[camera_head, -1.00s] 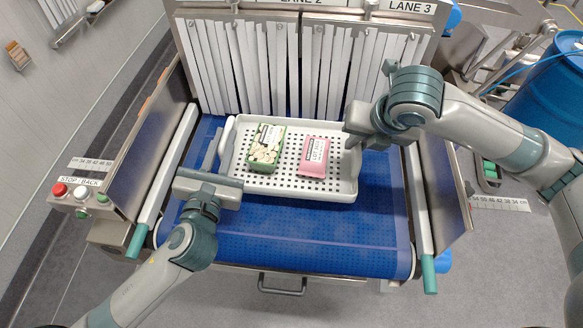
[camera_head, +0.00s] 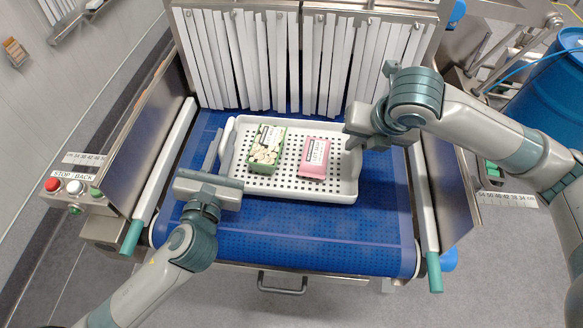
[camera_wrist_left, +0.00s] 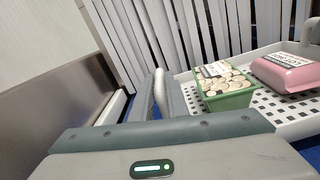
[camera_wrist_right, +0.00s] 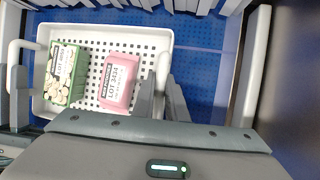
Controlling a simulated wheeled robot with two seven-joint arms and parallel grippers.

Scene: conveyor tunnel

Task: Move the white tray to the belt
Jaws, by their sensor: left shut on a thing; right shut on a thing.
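The white tray (camera_head: 290,190) has a perforated floor and raised end handles. It is over the blue belt (camera_head: 280,245), in front of the strip curtain; whether it touches the belt cannot be told. In it lie a green pack with pale round pieces (camera_head: 266,147) and a pink pack (camera_head: 315,158). My left gripper (camera_head: 216,150) is shut on the tray's left handle, which also shows in the left wrist view (camera_wrist_left: 160,90). My right gripper (camera_head: 355,140) is shut on the right handle, seen in the right wrist view (camera_wrist_right: 162,70).
The white strip curtain (camera_head: 270,60) hangs behind the tray. Metal side walls with white rails (camera_head: 165,165) border the belt. A button box (camera_head: 75,190) is at the left, a blue drum (camera_head: 550,85) at the right. The front of the belt is clear.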

